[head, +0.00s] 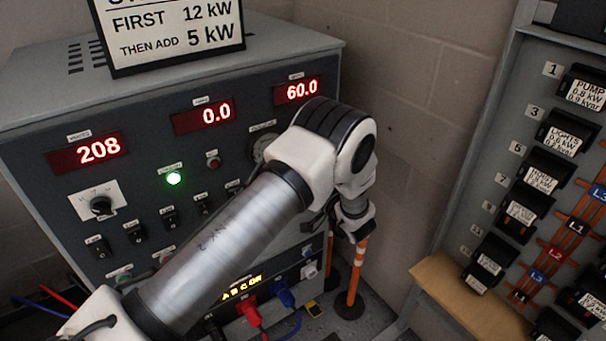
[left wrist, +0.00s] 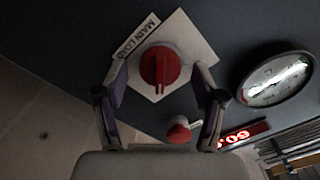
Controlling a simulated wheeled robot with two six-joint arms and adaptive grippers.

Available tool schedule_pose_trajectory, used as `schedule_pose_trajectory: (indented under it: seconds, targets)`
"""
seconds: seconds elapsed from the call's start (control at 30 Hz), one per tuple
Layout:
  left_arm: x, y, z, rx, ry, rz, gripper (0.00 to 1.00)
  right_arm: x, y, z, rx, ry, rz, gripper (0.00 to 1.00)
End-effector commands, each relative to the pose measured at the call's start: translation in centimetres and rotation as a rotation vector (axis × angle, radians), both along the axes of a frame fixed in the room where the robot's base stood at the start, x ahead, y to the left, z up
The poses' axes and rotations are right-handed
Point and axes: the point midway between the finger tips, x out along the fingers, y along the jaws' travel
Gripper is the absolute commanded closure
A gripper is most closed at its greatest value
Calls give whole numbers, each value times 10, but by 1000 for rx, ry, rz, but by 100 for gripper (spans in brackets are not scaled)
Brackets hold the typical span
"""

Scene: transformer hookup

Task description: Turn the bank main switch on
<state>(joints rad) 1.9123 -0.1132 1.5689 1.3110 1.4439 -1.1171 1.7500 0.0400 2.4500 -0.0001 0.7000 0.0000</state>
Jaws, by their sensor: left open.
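The main switch is a red rotary knob (left wrist: 161,66) on a white square plate (left wrist: 194,37) labelled MAIN LOAD, in the left wrist view. Its pale mark points toward the bottom of that view. My left gripper (left wrist: 160,82) is open, with one finger on each side of the knob; I cannot tell whether they touch it. In the head view my left gripper (head: 355,223) is beside the right side of the dark load bank cabinet (head: 130,180), and the knob is hidden there. My right gripper is not in view.
A small red knob (left wrist: 179,131) and a round gauge (left wrist: 274,80) are close to the gripper. The bank front has readouts of 208 (head: 98,149), 0.0 and 60.0, and a lit green lamp (head: 174,179). A breaker panel (head: 490,130) stands at right.

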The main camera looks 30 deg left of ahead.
Motion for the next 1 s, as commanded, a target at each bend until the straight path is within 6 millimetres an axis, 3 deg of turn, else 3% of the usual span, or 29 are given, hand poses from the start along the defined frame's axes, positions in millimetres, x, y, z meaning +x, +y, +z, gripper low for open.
schedule_pose_trajectory:
  seconds: [0.17, 0.5, 1.0]
  targets:
    - [-3, -11, 0, 1, 2, -3, 30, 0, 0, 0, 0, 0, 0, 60]
    - [-26, -66, 0, 2, 0, -3, 30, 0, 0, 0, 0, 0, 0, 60]
    - [-28, -69, -1, 0, 0, 0, 30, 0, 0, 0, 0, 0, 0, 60]
